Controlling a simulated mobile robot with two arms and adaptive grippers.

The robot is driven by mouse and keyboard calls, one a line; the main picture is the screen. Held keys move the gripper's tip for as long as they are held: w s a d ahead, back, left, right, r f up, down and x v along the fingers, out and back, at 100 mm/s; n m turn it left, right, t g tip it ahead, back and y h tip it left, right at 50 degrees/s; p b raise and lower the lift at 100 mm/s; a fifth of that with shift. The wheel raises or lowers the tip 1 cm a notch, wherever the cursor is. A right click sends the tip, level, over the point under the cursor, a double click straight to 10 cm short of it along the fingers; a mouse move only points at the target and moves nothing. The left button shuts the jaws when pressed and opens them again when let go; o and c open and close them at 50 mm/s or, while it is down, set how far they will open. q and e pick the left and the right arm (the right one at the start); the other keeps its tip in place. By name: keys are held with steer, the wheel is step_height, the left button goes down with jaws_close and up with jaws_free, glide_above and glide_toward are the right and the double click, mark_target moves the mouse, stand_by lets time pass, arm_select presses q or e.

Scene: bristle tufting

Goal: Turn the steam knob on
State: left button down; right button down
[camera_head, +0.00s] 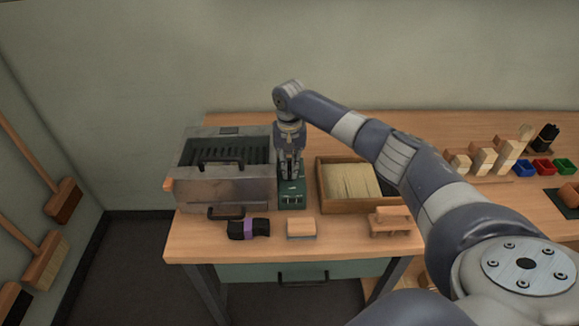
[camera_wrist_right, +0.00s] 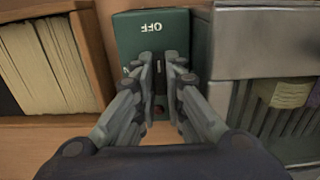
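The green steam control box (camera_head: 293,200) stands on the workbench, right of the grey metal steam unit (camera_head: 215,190). In the right wrist view the green box (camera_wrist_right: 150,32) shows the word OFF upside down; other lettering is partly covered. My right gripper (camera_head: 291,176) points down over the box. In the right wrist view its fingertips (camera_wrist_right: 160,62) are close together, one on each side of the dark steam knob (camera_wrist_right: 160,68), which shows a light line and is mostly hidden. A small red spot (camera_wrist_right: 158,111) shows below it. My left gripper is not in view.
A wooden box of pale bristles (camera_head: 350,183) stands close on the right of the green box. A dark bundle with a purple band (camera_head: 248,229), a small brush block (camera_head: 301,228) and a wooden piece (camera_head: 391,221) lie along the front. Several brush blocks and coloured bins are farther right.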

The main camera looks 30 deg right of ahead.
steer(key=shift+r+n+p, duration=0.15)
steer(key=shift+n+p, duration=0.25)
steer(key=shift+p, duration=0.1)
steer(key=shift+n+p, duration=0.6)
steer(key=shift+p, duration=0.1)
steer(key=shift+n+p, duration=0.65)
steer(key=shift+n, duration=0.25)
steer(key=n+p, duration=0.1)
steer(key=n, duration=0.1)
steer(key=shift+n, duration=0.3)
steer(key=n+p, duration=0.1)
steer(key=n, duration=0.1)
steer(key=shift+n, duration=0.4)
steer(key=n, duration=0.2)
steer(key=shift+n+p, duration=0.3)
steer(key=shift+p, duration=0.1)
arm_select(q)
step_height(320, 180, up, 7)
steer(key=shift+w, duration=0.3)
arm_select(e)
steer(key=n, duration=0.5)
steer(key=shift+n, duration=0.4)
steer(key=shift+w, duration=0.1)
